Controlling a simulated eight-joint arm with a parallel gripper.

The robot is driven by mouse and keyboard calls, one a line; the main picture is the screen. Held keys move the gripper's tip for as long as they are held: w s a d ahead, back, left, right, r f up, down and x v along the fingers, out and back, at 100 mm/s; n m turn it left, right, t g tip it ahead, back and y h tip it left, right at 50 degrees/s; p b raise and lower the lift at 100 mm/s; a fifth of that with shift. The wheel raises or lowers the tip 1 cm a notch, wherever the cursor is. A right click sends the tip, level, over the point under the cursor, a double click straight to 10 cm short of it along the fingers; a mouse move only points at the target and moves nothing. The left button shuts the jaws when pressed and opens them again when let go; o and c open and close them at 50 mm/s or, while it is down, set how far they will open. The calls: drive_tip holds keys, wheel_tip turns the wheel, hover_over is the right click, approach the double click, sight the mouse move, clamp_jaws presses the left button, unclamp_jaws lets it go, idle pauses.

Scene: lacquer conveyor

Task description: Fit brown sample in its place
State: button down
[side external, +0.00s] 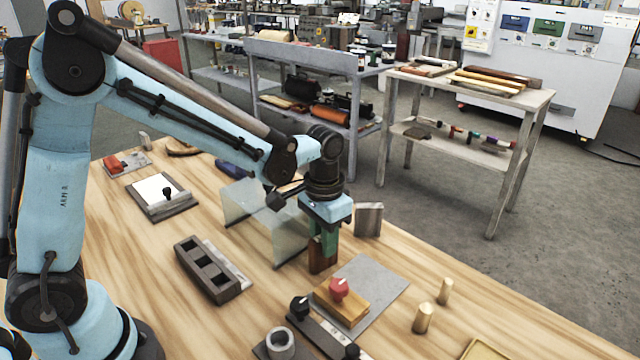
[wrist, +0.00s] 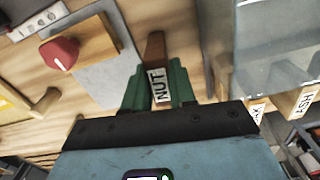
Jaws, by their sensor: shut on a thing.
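The brown sample (side external: 321,259) is a dark brown upright block in the green fingers of my gripper (side external: 322,240). In the wrist view my gripper (wrist: 160,85) is shut on it, and the brown sample (wrist: 155,48) shows a white label reading "NUT". In the side view its lower end is close to the wooden table, between the glass panels and the grey mat; I cannot tell whether it touches. A dark holder (side external: 200,282) with three square openings lies to the left, with a pale strip along it. Its openings look empty.
Clear upright panels (side external: 245,215) stand just left of my gripper. A grey mat (side external: 380,285) bears a wooden block with a red knob (side external: 340,289). Wooden pegs (side external: 424,318) stand right. Pale blocks, one labelled "ASH" (wrist: 305,102), show at the wrist view's right.

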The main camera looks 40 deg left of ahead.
drive_tip(key=shift+r, duration=0.15)
drive_tip(key=shift+r, duration=0.55)
wheel_tip(320, 180, up, 2)
drive_tip(key=shift+r, duration=0.2)
drive_tip(key=s+d+r, duration=0.7)
drive_tip(key=d+r, duration=0.2)
drive_tip(key=r, duration=0.3)
drive_tip(key=w+a+r, duration=0.1)
drive_tip(key=w+a, duration=0.8)
drive_tip(key=a, duration=0.2)
drive_tip(key=w+a+n, duration=0.1)
drive_tip(key=w+a, duration=0.2)
drive_tip(key=a, duration=0.6)
drive_tip(key=w+a, duration=0.2)
drive_tip(key=a, duration=0.8)
wheel_tip(320, 180, down, 16)
drive_tip(key=shift+d+r, duration=0.1)
drive_tip(key=shift+d, duration=0.05)
